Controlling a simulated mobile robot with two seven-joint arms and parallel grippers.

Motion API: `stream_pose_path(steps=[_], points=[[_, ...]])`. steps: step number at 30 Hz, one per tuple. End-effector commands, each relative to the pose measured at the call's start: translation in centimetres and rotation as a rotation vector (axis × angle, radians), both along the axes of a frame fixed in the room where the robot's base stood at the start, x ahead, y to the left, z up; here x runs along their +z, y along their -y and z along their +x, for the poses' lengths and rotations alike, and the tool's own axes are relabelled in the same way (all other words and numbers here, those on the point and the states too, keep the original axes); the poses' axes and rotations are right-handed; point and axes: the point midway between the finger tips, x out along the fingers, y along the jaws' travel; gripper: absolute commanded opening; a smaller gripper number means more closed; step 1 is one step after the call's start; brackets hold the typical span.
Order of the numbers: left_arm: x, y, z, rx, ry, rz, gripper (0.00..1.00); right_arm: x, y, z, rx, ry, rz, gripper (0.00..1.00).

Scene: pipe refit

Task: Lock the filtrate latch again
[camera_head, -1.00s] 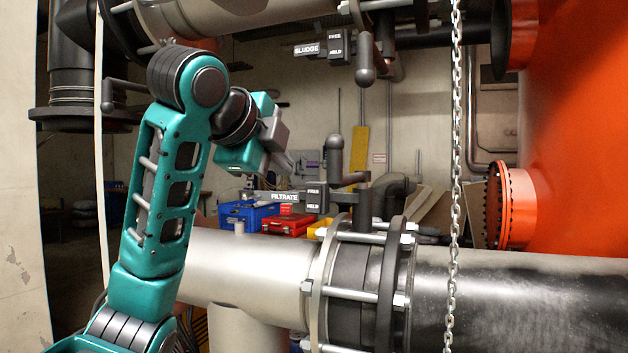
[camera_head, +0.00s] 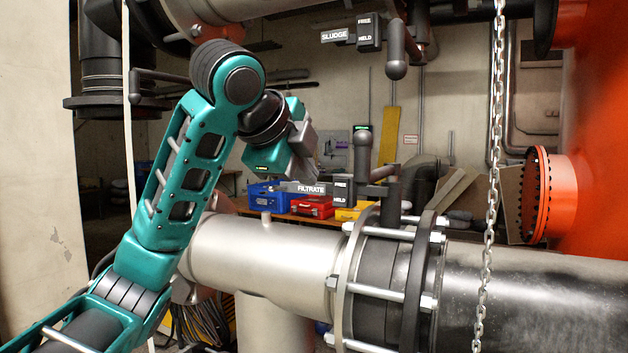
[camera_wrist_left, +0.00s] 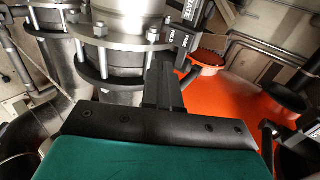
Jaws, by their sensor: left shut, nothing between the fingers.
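The filtrate latch has a grey FILTRATE label (camera_head: 311,189), a FREE/HELD plate (camera_head: 342,191) and a dark rounded handle (camera_head: 362,158). The handle stands upright on the FREE side. A small green patch (camera_head: 361,128) shows at its top. My left gripper (camera_head: 314,172) is just left of the handle and above the label, with a visible gap to the handle. In the left wrist view its fingers (camera_wrist_left: 163,82) are together and empty, with the latch plates (camera_wrist_left: 186,38) up and to the right. My right gripper is not in view.
The SLUDGE latch (camera_head: 366,33) is above, its handle (camera_head: 396,55) hanging down. A flanged pipe (camera_head: 265,255) runs below the filtrate latch. A blue box (camera_head: 268,196) is behind.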

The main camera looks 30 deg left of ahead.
Motion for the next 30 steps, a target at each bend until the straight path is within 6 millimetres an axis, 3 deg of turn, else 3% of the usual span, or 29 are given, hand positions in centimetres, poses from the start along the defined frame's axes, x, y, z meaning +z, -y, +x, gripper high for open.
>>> stream_pose_path(steps=[12,18,30], points=[[-5.2,-0.4,7.0,0.001,-0.009,-0.001,0.00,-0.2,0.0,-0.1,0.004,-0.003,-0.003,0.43],[-5.3,-0.5,9.8,0.001,-0.005,-0.001,0.00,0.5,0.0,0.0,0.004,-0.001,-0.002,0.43],[-5.6,-0.6,11.1,0.000,-0.003,0.001,0.00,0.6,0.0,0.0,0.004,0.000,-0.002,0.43]])
